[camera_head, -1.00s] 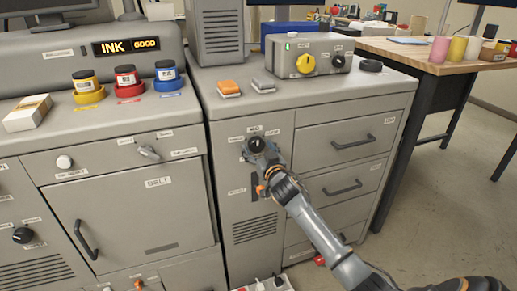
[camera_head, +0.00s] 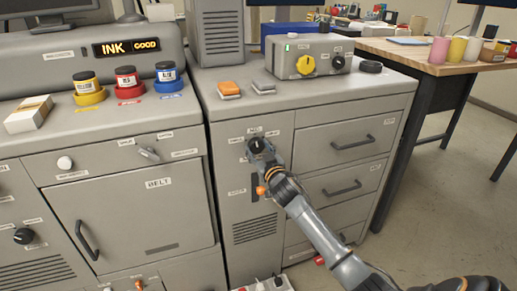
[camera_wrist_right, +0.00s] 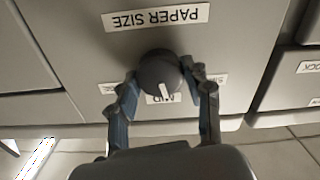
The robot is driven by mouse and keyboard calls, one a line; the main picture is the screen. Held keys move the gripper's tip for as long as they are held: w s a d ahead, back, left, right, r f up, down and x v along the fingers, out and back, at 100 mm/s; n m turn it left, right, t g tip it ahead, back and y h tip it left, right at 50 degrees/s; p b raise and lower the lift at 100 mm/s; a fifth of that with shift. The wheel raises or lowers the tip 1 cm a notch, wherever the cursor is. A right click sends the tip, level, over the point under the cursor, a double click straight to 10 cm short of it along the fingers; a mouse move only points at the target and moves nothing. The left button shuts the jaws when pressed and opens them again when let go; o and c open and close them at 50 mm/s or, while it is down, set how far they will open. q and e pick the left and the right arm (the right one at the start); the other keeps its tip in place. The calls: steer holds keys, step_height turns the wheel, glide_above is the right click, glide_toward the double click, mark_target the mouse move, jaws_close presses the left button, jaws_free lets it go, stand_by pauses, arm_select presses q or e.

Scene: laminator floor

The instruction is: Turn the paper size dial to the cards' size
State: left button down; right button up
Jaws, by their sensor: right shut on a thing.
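The paper size dial (camera_head: 257,146) is a dark round knob on the front of the grey cabinet, left of its drawers. It also shows in the right wrist view (camera_wrist_right: 158,70), under an upside-down PAPER SIZE label (camera_wrist_right: 155,17). Its white pointer mark (camera_wrist_right: 166,90) lies over a label that seems to read MID, partly hidden. Another size label, beginning with S, is partly covered by a finger. My right gripper (camera_head: 263,156) is shut on the dial, with one finger on each side of it (camera_wrist_right: 162,84). My left gripper is not in view. I cannot identify any cards.
The drawer handles (camera_head: 353,143) stick out right of the dial. Open floor lies at the right.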

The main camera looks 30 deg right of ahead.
steer(key=n+p, duration=0.1)
steer(key=n, duration=0.3)
steer(key=shift+n, duration=2.8)
steer(key=o, duration=1.2)
steer(key=shift+c, duration=0.2)
steer(key=shift+s, duration=0.1)
steer(key=v, duration=1.1)
steer(key=shift+s, duration=0.4)
steer(key=shift+f, duration=0.15)
